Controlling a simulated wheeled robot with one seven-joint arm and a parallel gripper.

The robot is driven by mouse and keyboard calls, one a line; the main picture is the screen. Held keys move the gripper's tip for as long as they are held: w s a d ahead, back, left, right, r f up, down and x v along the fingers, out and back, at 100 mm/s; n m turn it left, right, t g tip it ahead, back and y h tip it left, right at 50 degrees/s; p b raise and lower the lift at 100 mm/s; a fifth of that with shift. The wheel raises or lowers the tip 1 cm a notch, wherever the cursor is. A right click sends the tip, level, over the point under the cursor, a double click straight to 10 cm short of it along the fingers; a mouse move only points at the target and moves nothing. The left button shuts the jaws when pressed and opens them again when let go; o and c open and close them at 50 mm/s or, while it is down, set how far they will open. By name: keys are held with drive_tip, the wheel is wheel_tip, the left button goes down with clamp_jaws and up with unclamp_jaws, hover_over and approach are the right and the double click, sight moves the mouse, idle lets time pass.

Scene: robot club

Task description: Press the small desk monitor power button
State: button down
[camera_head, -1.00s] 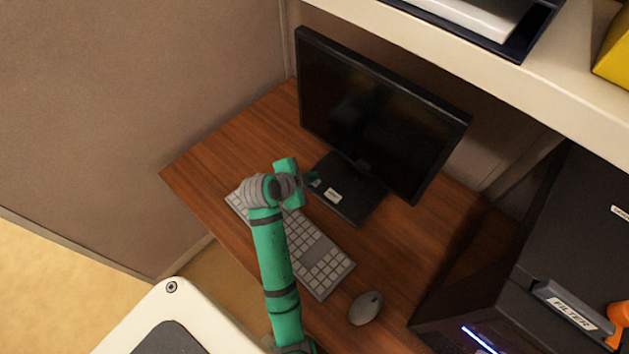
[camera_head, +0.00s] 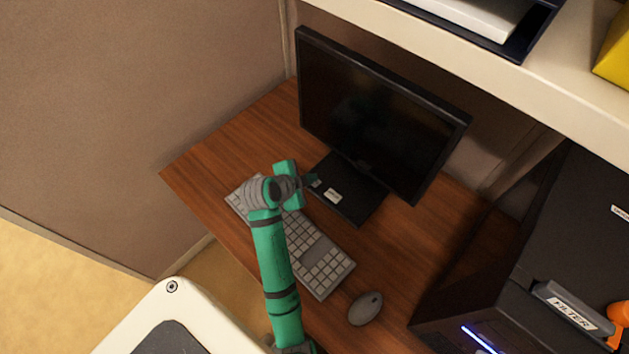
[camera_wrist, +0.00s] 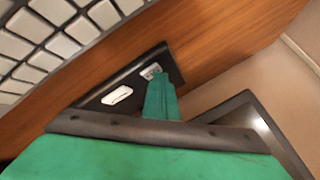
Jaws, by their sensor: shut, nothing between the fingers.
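The black desk monitor (camera_head: 375,110) stands on the wooden desk with a dark screen. Its flat black base (camera_head: 358,205) carries a white rectangular patch (camera_head: 333,196) and a smaller pale button-like patch (camera_head: 316,183) near the left corner. In the wrist view the larger patch (camera_wrist: 117,95) and the smaller one (camera_wrist: 150,71) both show on the base (camera_wrist: 95,101). My green gripper (camera_head: 312,180) is shut and empty, its tip right by the smaller patch. The fingers (camera_wrist: 158,82) partly cover that patch's near side. I cannot tell whether they touch it.
A grey-white keyboard (camera_head: 322,266) lies under and beside my arm, with a mouse (camera_head: 365,308) to its right. A dark cabinet-like unit (camera_head: 570,245) stands at right. A shelf (camera_head: 480,62) overhangs the back. Bare desk (camera_head: 225,150) lies left of the monitor.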

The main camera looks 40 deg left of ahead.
drive_tip(key=shift+w+d+r, duration=0.1)
drive_tip(key=shift+d, duration=0.1)
drive_tip(key=shift+w+d+r, duration=0.1)
drive_tip(key=shift+w+r, duration=0.05)
drive_tip(key=shift+r, duration=0.3)
drive_tip(key=shift+w+d+r, duration=0.1)
drive_tip(key=shift+r, duration=0.3)
drive_tip(key=shift+w+r, duration=0.15)
drive_tip(key=shift+r, duration=0.65)
drive_tip(key=shift+s+a+r, duration=0.15)
drive_tip(key=shift+s+r, duration=0.05)
drive_tip(key=shift+r, duration=2)
